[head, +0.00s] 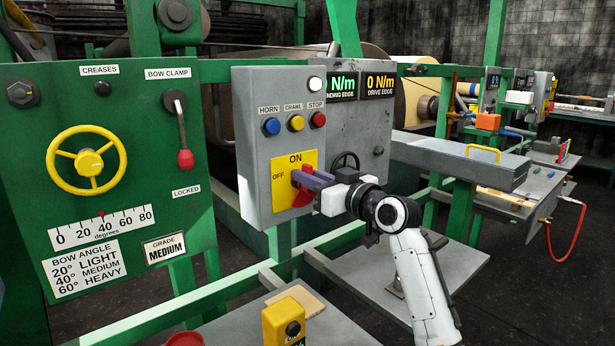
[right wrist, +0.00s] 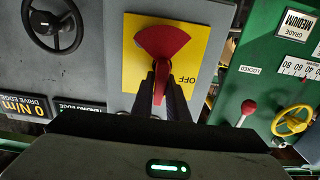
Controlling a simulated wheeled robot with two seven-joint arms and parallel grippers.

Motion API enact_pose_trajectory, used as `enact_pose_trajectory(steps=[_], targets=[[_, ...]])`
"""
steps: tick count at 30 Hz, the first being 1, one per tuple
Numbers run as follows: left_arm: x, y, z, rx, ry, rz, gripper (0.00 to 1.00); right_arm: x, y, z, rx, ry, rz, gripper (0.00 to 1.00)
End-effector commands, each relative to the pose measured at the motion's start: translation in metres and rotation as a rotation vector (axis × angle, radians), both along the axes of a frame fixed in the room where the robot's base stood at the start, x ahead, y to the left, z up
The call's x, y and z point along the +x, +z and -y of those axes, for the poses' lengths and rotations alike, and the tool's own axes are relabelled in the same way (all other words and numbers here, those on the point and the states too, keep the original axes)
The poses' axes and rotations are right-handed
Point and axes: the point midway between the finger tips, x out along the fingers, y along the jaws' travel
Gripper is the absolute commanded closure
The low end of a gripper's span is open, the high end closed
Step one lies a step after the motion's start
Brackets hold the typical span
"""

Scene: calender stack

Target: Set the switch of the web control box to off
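The web control box (head: 262,90) is a grey panel with a yellow plate (head: 281,190) marked ON at the top and OFF at the left. A red switch (head: 302,197) sits on that plate. In the right wrist view, which is turned upside down, the switch (right wrist: 160,42) has its narrow handle pointing to the ON side. My right gripper (head: 303,179) is at the switch, its dark fingers (right wrist: 160,88) close on both sides of the handle and apparently shut on it. The fingers hide part of the handle in the head view. My left gripper is not in view.
Blue, yellow and red buttons (head: 296,123) sit above the plate. A dark handwheel (head: 345,163) is just right of the switch. A green panel (head: 130,110) with a yellow wheel (head: 88,160) and a red-knobbed lever (head: 185,158) stands at left.

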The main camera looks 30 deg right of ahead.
Motion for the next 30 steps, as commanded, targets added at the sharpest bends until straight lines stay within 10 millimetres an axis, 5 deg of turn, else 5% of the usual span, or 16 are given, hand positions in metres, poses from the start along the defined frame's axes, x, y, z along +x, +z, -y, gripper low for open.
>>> enact_pose_trajectory(steps=[14, 30], targets=[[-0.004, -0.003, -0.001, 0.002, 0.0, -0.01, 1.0, -0.001, 0.0, -0.001, -0.053, -0.001, 0.004, 1.0], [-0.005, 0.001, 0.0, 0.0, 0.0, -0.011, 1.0, -0.002, -0.002, -0.011, -0.487, 0.001, 0.036, 1.0]])
